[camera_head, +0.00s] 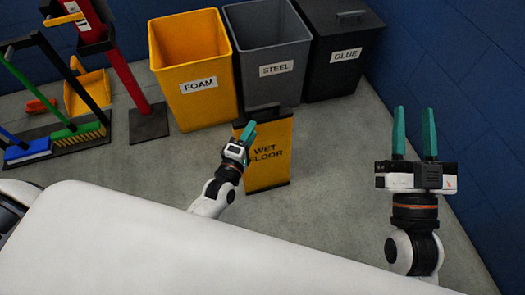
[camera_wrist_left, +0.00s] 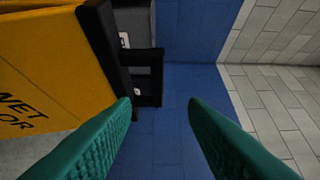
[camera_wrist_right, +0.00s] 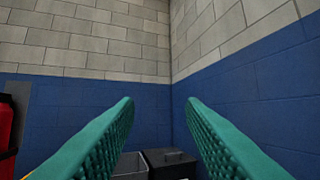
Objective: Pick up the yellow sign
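The yellow sign (camera_head: 268,172) stands on the floor in front of the bins. It reads "WET FLOOR" and has black top and bottom edges and a black handle (camera_head: 263,108) on top. My left gripper (camera_head: 250,131) is in front of the sign's upper left part and covers some of it. In the left wrist view, its fingers (camera_wrist_left: 160,104) are apart with nothing held. The sign (camera_wrist_left: 62,55) fills the left of that view, and its black handle (camera_wrist_left: 155,77) lies ahead, near the left fingertip. My right gripper (camera_head: 413,118) is open and empty, raised at the right.
Behind the sign stand a yellow FOAM bin (camera_head: 196,62), a grey STEEL bin (camera_head: 272,50) and a lidded black GLUE bin (camera_head: 340,60). A red post (camera_head: 125,75) and brooms (camera_head: 75,135) are at the left. Blue walls (camera_head: 450,80) bound the right. Floor right of the sign is clear.

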